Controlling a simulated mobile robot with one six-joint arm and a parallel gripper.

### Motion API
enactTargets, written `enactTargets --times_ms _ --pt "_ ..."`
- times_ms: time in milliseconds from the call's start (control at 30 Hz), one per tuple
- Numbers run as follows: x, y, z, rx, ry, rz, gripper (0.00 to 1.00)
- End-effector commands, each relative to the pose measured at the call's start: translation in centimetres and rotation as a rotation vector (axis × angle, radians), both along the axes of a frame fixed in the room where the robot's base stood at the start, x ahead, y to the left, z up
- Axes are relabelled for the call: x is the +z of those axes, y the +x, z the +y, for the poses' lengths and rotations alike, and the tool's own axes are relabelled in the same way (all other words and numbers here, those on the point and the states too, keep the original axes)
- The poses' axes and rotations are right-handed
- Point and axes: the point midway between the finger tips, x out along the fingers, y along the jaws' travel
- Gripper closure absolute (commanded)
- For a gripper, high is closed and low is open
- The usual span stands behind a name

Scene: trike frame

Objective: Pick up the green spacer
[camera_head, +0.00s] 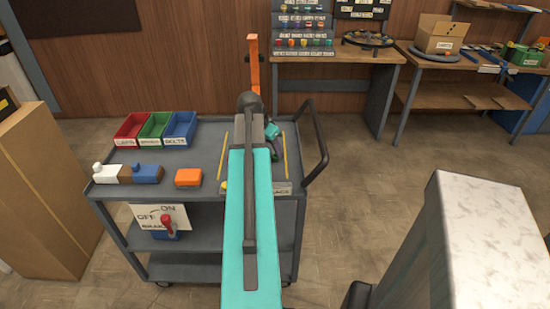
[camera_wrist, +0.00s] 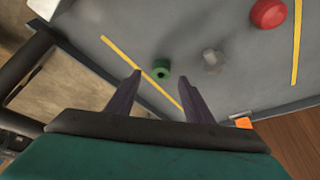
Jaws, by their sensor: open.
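The green spacer (camera_wrist: 161,74) is a short ring with a dark hole, on the grey cart top (camera_wrist: 225,90) beside a yellow line in the wrist view. My gripper (camera_wrist: 160,84) is open and empty. In the wrist view the spacer shows between its two dark fingertips, nearer the left one; I cannot tell the height gap. In the head view my arm hides the spacer.
In the wrist view a grey nut-like part (camera_wrist: 212,60) lies right of the spacer, and a red round part (camera_wrist: 268,13) lies farther off. On the cart stand red (camera_head: 131,130), green (camera_head: 155,128) and blue (camera_head: 180,128) bins, an orange block (camera_head: 188,177) and a handle (camera_head: 318,145).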

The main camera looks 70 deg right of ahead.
Motion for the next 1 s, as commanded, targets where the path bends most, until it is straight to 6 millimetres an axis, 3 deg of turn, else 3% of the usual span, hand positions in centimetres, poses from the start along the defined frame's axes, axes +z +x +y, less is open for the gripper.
enactTargets --times_ms 400,967,1000 --pt "-2.9 -0.3 -1.0 0.001 0.000 0.000 0.53" --pt "-2.9 -0.3 -1.0 0.001 0.000 0.000 0.53" --pt "-2.9 -0.3 -1.0 0.001 0.000 0.000 0.59"
